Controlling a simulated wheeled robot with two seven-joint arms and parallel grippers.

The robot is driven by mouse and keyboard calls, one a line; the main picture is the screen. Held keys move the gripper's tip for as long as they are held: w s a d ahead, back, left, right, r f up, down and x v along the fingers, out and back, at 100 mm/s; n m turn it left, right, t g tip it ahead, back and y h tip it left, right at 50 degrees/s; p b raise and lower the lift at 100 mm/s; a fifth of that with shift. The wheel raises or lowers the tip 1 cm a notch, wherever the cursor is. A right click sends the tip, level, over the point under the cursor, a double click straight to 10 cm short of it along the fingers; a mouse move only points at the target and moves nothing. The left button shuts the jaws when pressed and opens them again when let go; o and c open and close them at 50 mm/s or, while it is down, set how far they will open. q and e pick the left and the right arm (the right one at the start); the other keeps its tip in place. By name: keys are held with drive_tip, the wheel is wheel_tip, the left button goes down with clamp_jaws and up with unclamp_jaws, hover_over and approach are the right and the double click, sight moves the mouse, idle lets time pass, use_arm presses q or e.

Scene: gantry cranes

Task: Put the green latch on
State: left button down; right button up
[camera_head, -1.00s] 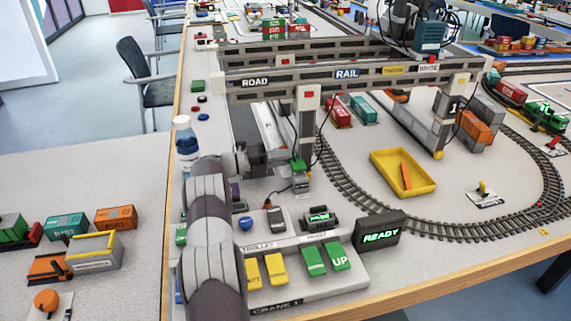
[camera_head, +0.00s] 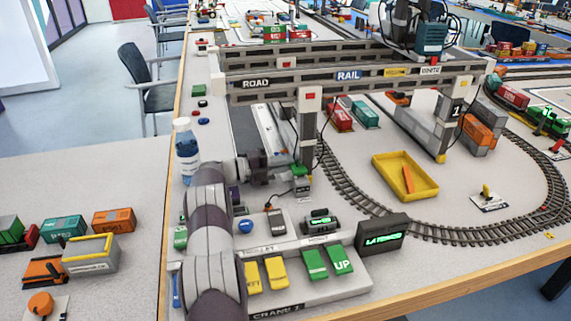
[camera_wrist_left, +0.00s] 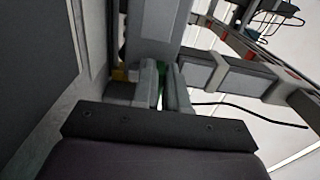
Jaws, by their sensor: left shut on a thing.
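The green latch (camera_head: 299,170) sits on a small grey box (camera_head: 302,187) at the foot of the crane's near leg (camera_head: 307,135). My left gripper (camera_head: 287,174) reaches in from the left at the latch. In the left wrist view its two fingers (camera_wrist_left: 163,78) are close together, with a little green (camera_wrist_left: 160,100) showing between them. It is shut on the latch, which the fingers mostly hide. The black display (camera_head: 383,237) shows green letters that seem to read "LATCHED". My right gripper is not in view.
A water bottle (camera_head: 187,150) stands left of the arm. A yellow tray (camera_head: 405,190) and curved track lie right of the crane leg. A dark cable hangs near the leg.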

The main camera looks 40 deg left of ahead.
use_arm(q)
drive_tip(key=c, duration=1.2)
unclamp_jaws()
drive_tip(key=shift+f, duration=0.1)
drive_tip(key=shift+o, duration=0.2)
drive_tip(key=shift+s, duration=0.1)
